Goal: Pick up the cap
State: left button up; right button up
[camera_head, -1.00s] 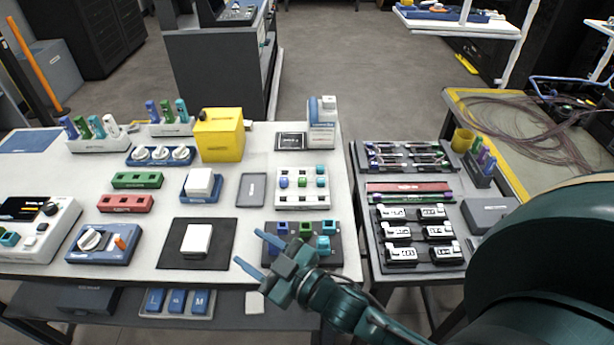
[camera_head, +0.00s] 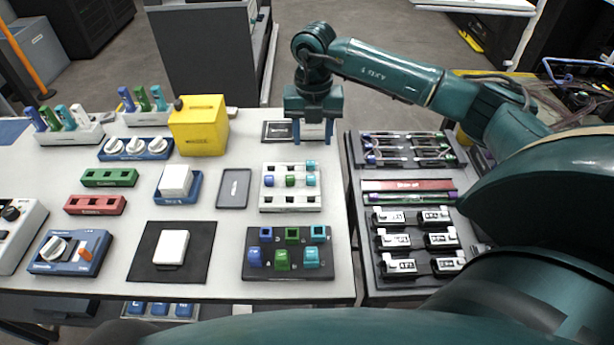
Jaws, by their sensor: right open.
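My right gripper (camera_head: 313,136) points straight down at the back right of the white table. Its blue fingers are apart, one on each side of a white bottle-like container (camera_head: 313,131). The gripper's body hides the container's top, so I cannot see a cap there or tell whether the fingers touch it. No cap can be made out for certain; small blue, green and teal pieces sit in a white holder (camera_head: 305,199) and a dark holder (camera_head: 255,272) in front of the gripper. My left gripper is not in view.
A yellow box (camera_head: 199,128) stands left of the gripper, and a dark flat plate (camera_head: 275,131) lies just beside it. A grey tray (camera_head: 234,188) and a black mat (camera_head: 195,268) with a white block lie nearer. My right arm covers much of the right-hand table.

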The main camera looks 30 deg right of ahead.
send_over(311, 178)
jog(key=f, duration=0.6)
jog(key=shift+d+p, duration=0.2)
jog(key=shift+p, duration=0.1)
jog(key=shift+a+f+p, duration=0.15)
jog(key=shift+f+p, duration=0.35)
jog(key=shift+f, duration=2.7)
jog(key=c, duration=1)
jog(key=shift+o, duration=0.2)
jog(key=shift+r, duration=0.1)
notch_tip(311, 178, up, 10)
jog(key=b, duration=0.1)
